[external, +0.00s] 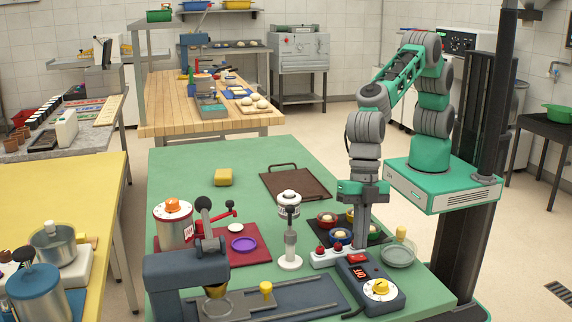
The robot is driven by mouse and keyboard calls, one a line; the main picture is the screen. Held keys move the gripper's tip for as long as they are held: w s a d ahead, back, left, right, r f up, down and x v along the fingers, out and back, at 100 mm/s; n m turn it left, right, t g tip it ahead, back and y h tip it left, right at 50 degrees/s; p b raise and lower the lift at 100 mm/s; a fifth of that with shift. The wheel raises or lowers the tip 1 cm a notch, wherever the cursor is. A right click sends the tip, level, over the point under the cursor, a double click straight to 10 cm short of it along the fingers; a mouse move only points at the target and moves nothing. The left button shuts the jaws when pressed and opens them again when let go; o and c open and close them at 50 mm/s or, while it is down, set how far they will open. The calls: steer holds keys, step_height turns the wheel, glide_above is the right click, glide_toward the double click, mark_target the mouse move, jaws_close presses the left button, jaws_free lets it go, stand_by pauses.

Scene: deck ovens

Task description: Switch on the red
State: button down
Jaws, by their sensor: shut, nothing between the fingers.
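A dark control box (388,301) stands at the front right of the green table, with a lit red display (359,273) and a yellow dial (380,288). A red switch (357,258) lies at its back edge, right beside a white strip (322,260) with red knobs (337,247) on it. I cannot tell whether the switch belongs to the box or the strip, or whether it is on. My gripper (362,243) points straight down, shut and empty, with its fingertips just above or behind the red switch. Contact cannot be told.
Small bowls (340,236) on a dark tray stand close behind my gripper. A glass dish (399,254) is to its right, and a white stand (290,240) is to the left. A dark press (185,280) fills the front left. The table's (200,150) back left is mostly clear.

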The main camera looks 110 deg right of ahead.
steer(key=b+v, duration=0.1)
steer(key=v, duration=1.1)
steer(key=shift+r, duration=0.25)
steer(key=shift+a, duration=0.15)
steer(key=w+f+b, duration=0.3)
steer(key=f+b, duration=0.2)
steer(key=b, duration=0.5)
step_height(320, 180, up, 6)
steer(key=s+p, duration=0.1)
steer(key=s, duration=0.2)
steer(key=shift+f, duration=0.2)
steer(key=shift+w+f, duration=0.1)
